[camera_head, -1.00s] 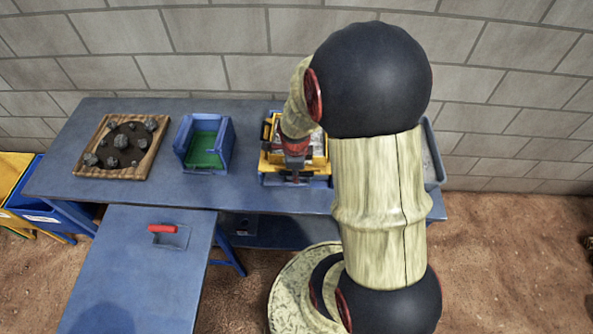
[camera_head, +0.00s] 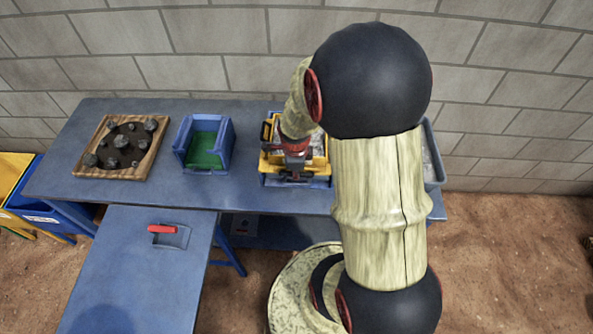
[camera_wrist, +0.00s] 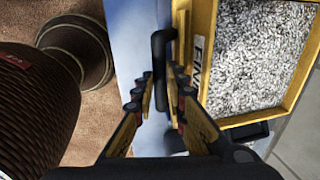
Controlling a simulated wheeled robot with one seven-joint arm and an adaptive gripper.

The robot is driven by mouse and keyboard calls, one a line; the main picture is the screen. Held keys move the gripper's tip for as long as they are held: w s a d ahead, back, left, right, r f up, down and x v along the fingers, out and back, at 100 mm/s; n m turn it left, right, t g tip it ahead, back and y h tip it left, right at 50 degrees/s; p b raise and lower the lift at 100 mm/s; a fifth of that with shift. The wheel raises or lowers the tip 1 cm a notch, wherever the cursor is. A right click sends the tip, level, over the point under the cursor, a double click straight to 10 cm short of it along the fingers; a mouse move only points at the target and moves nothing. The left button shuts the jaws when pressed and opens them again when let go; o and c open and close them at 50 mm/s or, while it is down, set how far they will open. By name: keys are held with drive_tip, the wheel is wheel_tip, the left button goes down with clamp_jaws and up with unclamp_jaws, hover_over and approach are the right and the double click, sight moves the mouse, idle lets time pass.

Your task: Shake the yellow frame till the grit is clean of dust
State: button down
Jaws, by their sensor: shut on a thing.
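The yellow frame (camera_head: 317,165) sits over a blue tray (camera_head: 322,184) at the right part of the blue table, partly hidden by my arm. In the wrist view the yellow frame (camera_wrist: 207,30) holds a bed of grey and white grit (camera_wrist: 262,58). A black handle (camera_wrist: 160,70) stands at the frame's left side. My gripper (camera_wrist: 160,90) is shut on this handle, with a finger on each side of it. In the head view my gripper (camera_head: 296,172) is at the near side of the frame. I cannot tell how much dust is on the grit.
A wooden tray with dark rocks (camera_head: 154,163) is at the table's left. A blue bin with a green floor (camera_head: 188,160) stands between it and the frame. A grey tray (camera_head: 432,165) is right of my arm. A lower blue surface (camera_head: 130,265) with a red handle (camera_head: 161,229) is in front.

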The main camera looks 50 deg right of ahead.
idle(0.3)
drive_tip(key=w+d, duration=0.2)
drive_tip(key=w+d+b, duration=0.1)
drive_tip(key=d, duration=0.1)
drive_tip(key=shift+w+d+b, duration=0.15)
drive_tip(key=shift+w+b, duration=0.15)
drive_tip(key=shift+w, duration=0.05)
drive_tip(key=c, duration=1.8)
unclamp_jaws()
drive_tip(key=shift+r, duration=0.1)
wheel_tip(320, 180, up, 12)
drive_tip(key=s+a, duration=0.1)
drive_tip(key=shift+s+a+f, duration=0.2)
drive_tip(key=shift+s+a, duration=0.1)
drive_tip(key=shift+a, duration=0.1)
